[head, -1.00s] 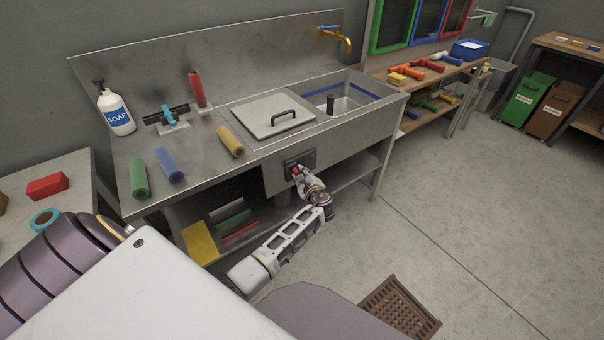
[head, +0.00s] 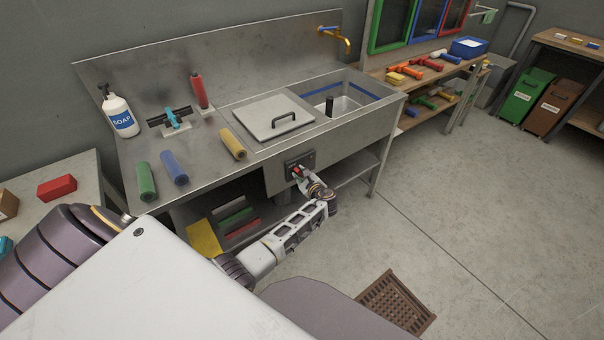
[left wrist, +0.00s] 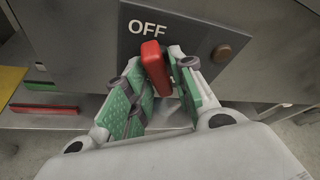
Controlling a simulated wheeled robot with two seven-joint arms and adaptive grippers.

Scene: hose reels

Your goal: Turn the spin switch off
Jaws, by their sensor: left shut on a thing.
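The spin switch is a red lever (left wrist: 153,62) on a dark panel (left wrist: 205,42) with the word OFF above it. In the head view the panel (head: 300,158) sits on the front of the steel sink bench, below the lidded section. My left gripper (left wrist: 158,66) is shut on the red lever, with a green-padded finger on each side. In the head view my left gripper (head: 302,180) is at the panel and hides most of the lever. My right gripper is not in view.
A round brown button (left wrist: 222,54) is right of the lever. The steel bench (head: 130,165) bears a soap bottle (head: 122,119), coloured rolls and a lid (head: 275,116). Below are a yellow sheet (head: 203,238) and coloured bars. A brown floor grate (head: 396,303) lies at front; floor at right is clear.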

